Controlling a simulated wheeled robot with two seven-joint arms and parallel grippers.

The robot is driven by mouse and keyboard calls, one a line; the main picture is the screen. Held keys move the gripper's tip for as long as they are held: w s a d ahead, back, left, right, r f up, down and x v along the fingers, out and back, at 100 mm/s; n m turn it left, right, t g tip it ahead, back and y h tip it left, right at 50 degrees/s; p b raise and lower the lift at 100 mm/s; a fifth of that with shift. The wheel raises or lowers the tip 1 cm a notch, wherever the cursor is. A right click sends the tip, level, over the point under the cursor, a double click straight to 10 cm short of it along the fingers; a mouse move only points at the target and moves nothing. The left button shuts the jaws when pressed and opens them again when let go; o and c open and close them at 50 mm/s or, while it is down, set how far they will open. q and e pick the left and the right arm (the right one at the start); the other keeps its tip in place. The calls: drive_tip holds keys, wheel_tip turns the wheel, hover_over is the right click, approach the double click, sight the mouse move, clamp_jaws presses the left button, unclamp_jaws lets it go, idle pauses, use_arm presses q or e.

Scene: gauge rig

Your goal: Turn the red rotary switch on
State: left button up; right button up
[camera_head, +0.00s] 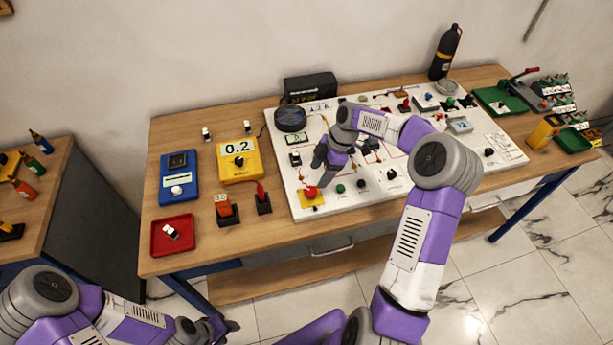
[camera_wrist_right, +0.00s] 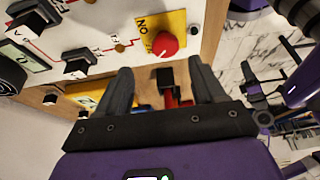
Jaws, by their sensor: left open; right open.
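The red rotary switch (camera_head: 310,191) is a red knob on a yellow square plate at the front left corner of the white panel (camera_head: 297,204). In the right wrist view the red knob (camera_wrist_right: 165,44) sits on the yellow plate with "ON" lettering (camera_wrist_right: 151,25). My right gripper (camera_head: 325,175) is open and empty over the panel, just behind and right of the knob. In the wrist view its two fingers (camera_wrist_right: 160,72) are spread, with the knob beyond their tips and apart from them. My left gripper (camera_head: 222,327) is open and empty, low at the lower left, off the table.
A yellow meter reading 0.2 (camera_head: 240,163), a blue box (camera_head: 179,180) and a red tray (camera_head: 160,242) lie left of the panel. Small black-based terminals (camera_head: 228,216) stand near its left edge.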

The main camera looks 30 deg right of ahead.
sight(311, 190)
drive_tip(key=x, duration=0.4)
drive_tip(key=s+x, duration=0.1)
drive_tip(key=x, duration=0.1)
drive_tip(key=shift+a+f, duration=0.25)
use_arm(q)
drive_tip(key=shift+s+f, duration=0.2)
drive_tip(key=shift+s, duration=0.25)
use_arm(e)
drive_tip(key=shift+w, duration=0.1)
drive_tip(key=c, duration=1)
use_arm(q)
drive_tip(key=shift+b, duration=0.3)
use_arm(e)
drive_tip(key=shift+c, duration=0.2)
